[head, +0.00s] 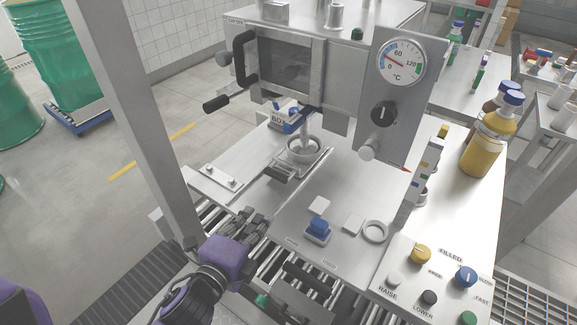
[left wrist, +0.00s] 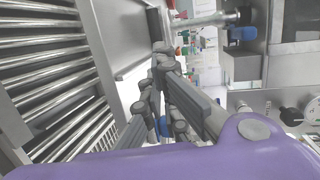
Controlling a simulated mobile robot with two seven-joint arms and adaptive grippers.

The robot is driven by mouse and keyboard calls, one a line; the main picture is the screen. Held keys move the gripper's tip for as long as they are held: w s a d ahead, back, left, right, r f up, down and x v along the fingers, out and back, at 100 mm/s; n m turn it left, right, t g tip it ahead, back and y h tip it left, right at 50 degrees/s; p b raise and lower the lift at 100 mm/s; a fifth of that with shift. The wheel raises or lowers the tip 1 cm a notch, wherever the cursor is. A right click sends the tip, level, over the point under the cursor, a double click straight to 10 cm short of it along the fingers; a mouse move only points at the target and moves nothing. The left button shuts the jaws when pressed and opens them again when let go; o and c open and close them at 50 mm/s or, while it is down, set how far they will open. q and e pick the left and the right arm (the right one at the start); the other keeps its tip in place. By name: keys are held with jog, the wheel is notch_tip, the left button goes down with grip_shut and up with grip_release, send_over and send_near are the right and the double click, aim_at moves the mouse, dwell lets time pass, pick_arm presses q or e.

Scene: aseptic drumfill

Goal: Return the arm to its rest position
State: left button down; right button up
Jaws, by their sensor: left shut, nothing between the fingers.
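My left arm comes in from the bottom left of the head view, with a purple wrist and a dark gripper (head: 258,220). The gripper is shut and empty, above the roller conveyor at the front left edge of the steel worktop (head: 275,215). In the left wrist view the gripper's fingers (left wrist: 160,62) come together at the tips with nothing between them. My right gripper does not show in either view.
A steel cabinet (head: 335,57) with a dial gauge (head: 401,62) stands behind the worktop. A blue-topped block (head: 318,230) and a ring (head: 375,231) lie right of the gripper. A control panel (head: 440,285) fills the front right. Rollers (left wrist: 55,75) show in the left wrist view.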

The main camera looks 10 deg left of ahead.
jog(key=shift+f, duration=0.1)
pick_arm(q)
jog(key=s+a+f+n+g+y+p, duration=0.1)
jog(key=s+f+n+g+p, duration=0.15)
jog(key=s+f+n, duration=0.65)
jog(key=s+f+n+g+p, duration=0.1)
jog(key=s+f+n+g, duration=0.1)
jog(key=s+f+n, duration=0.3)
jog(key=s+f+n+g+y+p, duration=0.1)
jog(key=s+f+n, duration=0.4)
jog(key=s, duration=0.7)
jog(key=shift+a+g+p, duration=0.25)
jog(key=shift+g+p, duration=0.15)
jog(key=shift+g, duration=0.35)
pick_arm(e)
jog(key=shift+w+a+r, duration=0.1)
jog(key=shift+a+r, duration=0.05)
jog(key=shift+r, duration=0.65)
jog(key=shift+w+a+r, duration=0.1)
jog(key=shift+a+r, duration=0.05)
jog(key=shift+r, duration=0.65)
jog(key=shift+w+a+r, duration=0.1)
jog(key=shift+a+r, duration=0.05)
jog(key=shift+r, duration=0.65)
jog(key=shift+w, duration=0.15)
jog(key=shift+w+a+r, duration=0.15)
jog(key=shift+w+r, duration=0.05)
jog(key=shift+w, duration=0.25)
